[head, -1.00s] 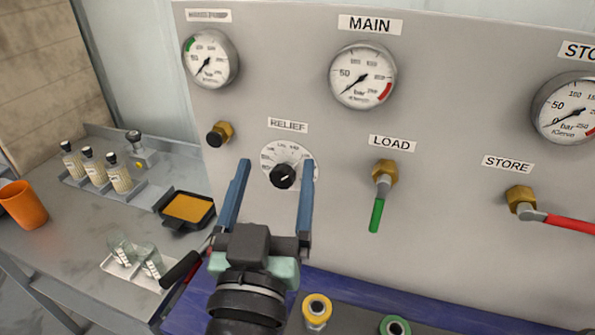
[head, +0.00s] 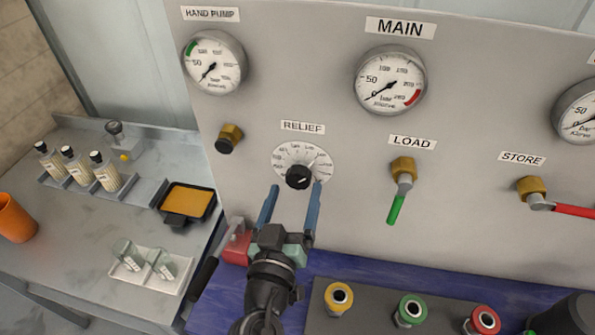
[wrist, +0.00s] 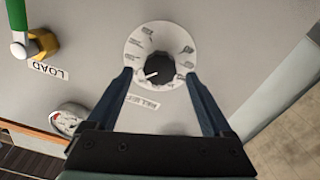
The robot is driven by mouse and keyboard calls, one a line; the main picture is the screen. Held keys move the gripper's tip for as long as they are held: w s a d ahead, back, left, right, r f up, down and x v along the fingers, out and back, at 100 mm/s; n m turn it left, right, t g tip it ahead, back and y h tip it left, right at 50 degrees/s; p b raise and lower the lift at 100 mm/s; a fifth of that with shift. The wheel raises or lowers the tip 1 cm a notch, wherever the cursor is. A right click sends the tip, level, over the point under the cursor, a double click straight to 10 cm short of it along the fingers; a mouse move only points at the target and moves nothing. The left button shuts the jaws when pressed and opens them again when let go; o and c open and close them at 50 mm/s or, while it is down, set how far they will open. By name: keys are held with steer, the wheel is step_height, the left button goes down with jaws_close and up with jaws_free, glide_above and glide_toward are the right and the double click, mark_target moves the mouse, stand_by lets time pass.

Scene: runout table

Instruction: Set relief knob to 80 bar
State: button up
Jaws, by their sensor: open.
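The relief knob (head: 299,176) is a black round knob with a white pointer line, on a white scale dial (head: 318,162) under the RELIEF label (head: 303,127). In the wrist view the knob (wrist: 160,68) lies between and beyond my fingertips; the scale figures are too small to read surely. My gripper (head: 295,187) is open and empty in front of the dial, its two blue fingers apart on either side of the knob. The wrist view also shows my gripper (wrist: 160,78). I cannot tell whether a fingertip touches the panel.
The green LOAD lever (head: 394,207) hangs right of the dial, and the red STORE lever (head: 572,210) is farther right. A brass fitting (head: 229,138) sits to the left. Gauges, including MAIN (head: 390,80), are above. Coloured couplings (head: 411,310) stand below.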

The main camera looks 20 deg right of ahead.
mark_target(297, 182)
steer(key=shift+p+x, duration=0.35)
steer(key=shift+x, duration=1.5)
steer(key=shift+c, duration=0.3)
jaws_close()
